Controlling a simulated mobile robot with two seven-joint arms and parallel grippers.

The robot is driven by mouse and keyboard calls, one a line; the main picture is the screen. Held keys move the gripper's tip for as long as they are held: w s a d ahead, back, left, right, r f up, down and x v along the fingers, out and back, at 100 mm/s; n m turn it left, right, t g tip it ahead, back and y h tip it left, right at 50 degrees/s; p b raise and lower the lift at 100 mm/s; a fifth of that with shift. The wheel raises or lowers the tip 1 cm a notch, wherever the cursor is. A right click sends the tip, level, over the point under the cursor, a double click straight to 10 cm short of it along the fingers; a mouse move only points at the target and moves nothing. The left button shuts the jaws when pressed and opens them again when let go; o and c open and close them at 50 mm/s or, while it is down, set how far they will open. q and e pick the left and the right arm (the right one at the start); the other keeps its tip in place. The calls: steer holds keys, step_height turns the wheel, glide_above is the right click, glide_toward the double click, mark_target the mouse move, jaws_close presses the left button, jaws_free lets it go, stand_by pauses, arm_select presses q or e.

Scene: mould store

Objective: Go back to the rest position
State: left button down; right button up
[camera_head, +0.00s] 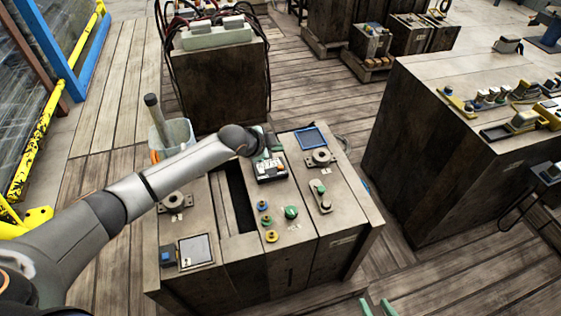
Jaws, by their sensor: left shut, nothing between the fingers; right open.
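My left arm reaches in from the left across the workbench (222,257). My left gripper (273,144) is over the back middle of the bench, shut with nothing held. It is small and partly hidden by my wrist. Just in front of it is a dark device with white and red parts (271,171); I cannot tell whether the two touch. My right gripper (376,307) shows only as two green fingertips at the bottom edge. They are apart, with nothing between them, over the floor in front of the bench.
Coloured buttons (291,212), a framed grey panel (196,250) and a blue-rimmed tray (311,138) are on the bench. A bucket (181,133) stands behind my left forearm. A dark block with tools (420,155) stands right, across a floor gap. Yellow-blue railing is left.

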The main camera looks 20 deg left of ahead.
stand_by(0.7)
